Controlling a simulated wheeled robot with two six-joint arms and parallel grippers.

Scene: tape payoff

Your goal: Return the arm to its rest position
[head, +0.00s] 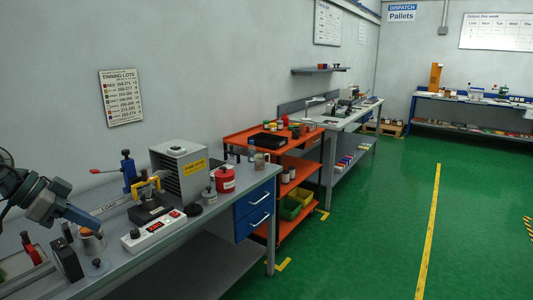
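My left arm comes in from the left edge, over the near end of the grey workbench (195,232). Its gripper (84,214) points right and slightly down above the bench top. It is small and seen from the side, so I cannot make out a gap between the fingers or anything held. A dark clamp-like part (67,260) and a small metal pot with an orange band (92,242) stand below it. My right gripper is not in view.
The bench also holds a white control box (153,232), a blue upright press (129,172), a grey vented unit (181,172) and a red canister (225,180). An orange shelf cart (275,141) stands beyond. The green floor (370,220) at right is clear.

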